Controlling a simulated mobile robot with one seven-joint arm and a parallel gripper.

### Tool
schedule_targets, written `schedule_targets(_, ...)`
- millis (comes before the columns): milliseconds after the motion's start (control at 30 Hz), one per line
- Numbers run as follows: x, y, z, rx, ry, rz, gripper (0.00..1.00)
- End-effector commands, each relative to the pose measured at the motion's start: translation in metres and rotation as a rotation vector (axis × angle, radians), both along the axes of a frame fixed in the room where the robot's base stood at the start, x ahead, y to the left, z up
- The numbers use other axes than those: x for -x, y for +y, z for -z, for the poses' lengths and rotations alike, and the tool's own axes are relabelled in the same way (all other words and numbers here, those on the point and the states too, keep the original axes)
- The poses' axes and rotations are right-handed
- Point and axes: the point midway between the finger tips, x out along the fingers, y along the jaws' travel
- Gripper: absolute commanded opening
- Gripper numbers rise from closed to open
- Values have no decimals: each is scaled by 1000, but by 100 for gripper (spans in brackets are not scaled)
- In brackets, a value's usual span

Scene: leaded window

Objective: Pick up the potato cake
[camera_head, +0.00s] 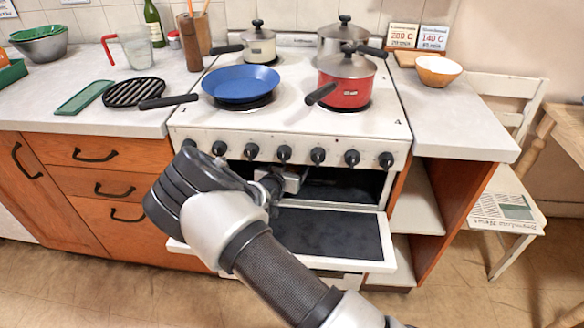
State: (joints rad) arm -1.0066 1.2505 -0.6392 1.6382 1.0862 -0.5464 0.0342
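I cannot make out a potato cake in this view. My gripper (290,182) is at the mouth of the oven, partly hidden behind my own wrist. Its fingertips and anything between them cannot be made out. The oven (335,180) under the stove top has a dark interior. Its door (378,235) is folded down open, with my arm crossing in front of its left part. What lies deep in the oven is hidden.
On the stove top (290,135) stand a blue frying pan (240,82), a red pot (345,88) and two pale pots. A black trivet (134,92) lies on the left counter. A bowl (438,70) sits on the right counter, near a white chair (505,205).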

Motion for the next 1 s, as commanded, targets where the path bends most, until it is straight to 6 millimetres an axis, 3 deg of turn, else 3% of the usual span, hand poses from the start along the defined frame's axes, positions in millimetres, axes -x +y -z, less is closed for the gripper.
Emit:
schedule_targets(267,-5,-2,1,1,-1,1,75)
schedule_targets(567,-5,-1,1,1,-1,0,30)
schedule_targets(833,-5,-1,-1,0,-1,0,30)
schedule_targets(1000,-5,-1,-14,0,-2,0,30)
